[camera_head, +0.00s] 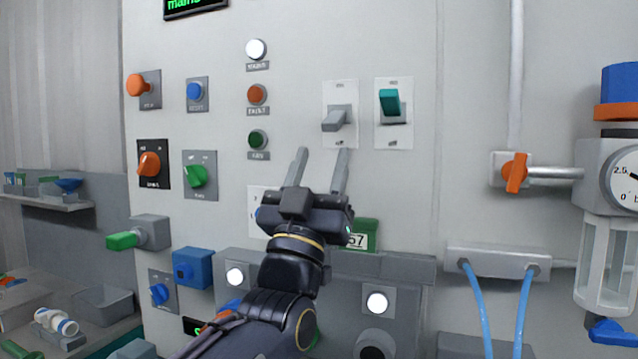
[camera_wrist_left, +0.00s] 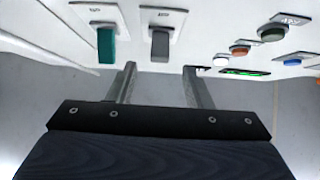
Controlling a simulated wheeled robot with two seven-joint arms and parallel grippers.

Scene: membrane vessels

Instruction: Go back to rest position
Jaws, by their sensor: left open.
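My left gripper (camera_head: 320,170) is in front of the control panel (camera_head: 300,40), with its two fingers apart and nothing between them. Its fingertips are just below a grey toggle switch (camera_head: 338,119), whose lever points down. To the right of that switch is a teal toggle switch (camera_head: 390,103) with its lever up. In the left wrist view the open fingers (camera_wrist_left: 160,85) point at the panel, with the grey switch (camera_wrist_left: 160,45) and the teal switch (camera_wrist_left: 106,42) beyond them. My right gripper is not in view.
Orange (camera_head: 149,164) and green (camera_head: 197,176) knobs and several lamps sit on the panel's left part. A valve with an orange handle (camera_head: 515,173) and a gauge (camera_head: 622,180) are at the right. A shelf (camera_head: 45,201) and bins stand at far left.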

